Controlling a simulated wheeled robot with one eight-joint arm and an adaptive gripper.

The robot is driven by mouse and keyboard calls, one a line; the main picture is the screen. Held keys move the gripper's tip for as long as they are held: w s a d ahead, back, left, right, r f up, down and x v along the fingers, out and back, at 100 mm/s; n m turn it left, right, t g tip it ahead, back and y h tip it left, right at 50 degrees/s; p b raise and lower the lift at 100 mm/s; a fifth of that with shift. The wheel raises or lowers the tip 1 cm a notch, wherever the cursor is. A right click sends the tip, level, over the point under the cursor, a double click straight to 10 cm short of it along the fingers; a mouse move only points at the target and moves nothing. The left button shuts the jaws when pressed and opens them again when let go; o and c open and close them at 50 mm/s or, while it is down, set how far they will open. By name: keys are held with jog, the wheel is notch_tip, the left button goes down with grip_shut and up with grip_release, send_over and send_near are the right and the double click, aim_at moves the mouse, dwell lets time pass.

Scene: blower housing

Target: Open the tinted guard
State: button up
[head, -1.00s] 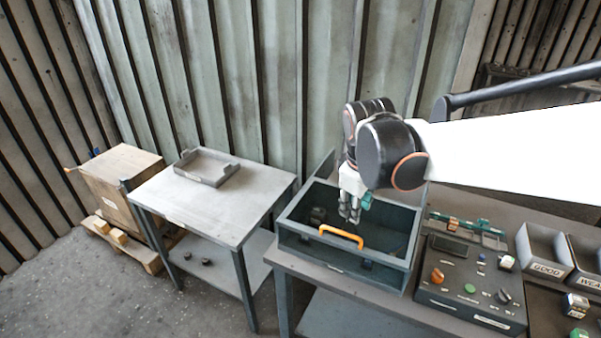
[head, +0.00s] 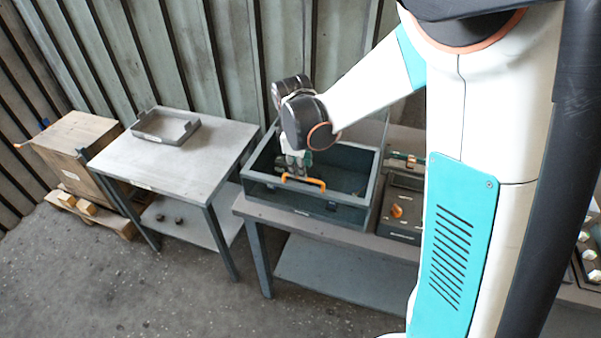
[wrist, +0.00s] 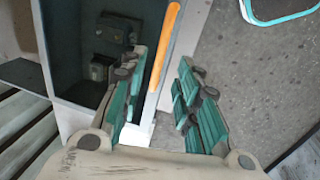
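The blower housing (head: 333,210) is a dark teal-grey box on the bench, with an orange bar handle (head: 303,183) along its front top edge. The tinted guard itself is hard to make out; I cannot tell its pane from the dark box opening. My gripper (head: 294,171) points down just above and behind the left part of the handle. In the wrist view my gripper (wrist: 163,103) is open, with its two teal fingers spread apart. The orange handle (wrist: 165,45) shows in the gap between them, nearer the left finger. Nothing is held.
A grey side table (head: 165,165) with a shallow tray (head: 165,125) stands left of the bench. A wooden crate (head: 80,143) on a pallet is further left. A control box (head: 400,208) sits right of the housing. My arm hides much of the right side. Floor in front is clear.

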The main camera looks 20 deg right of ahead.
jog(key=shift+w+d+f, duration=0.1)
jog(key=shift+w+f, duration=0.1)
jog(key=shift+f, duration=0.8)
jog(key=shift+w+d+f, duration=0.1)
jog(key=shift+w+f, duration=0.05)
jog(key=shift+f, duration=0.85)
jog(key=shift+c, duration=0.2)
grip_shut()
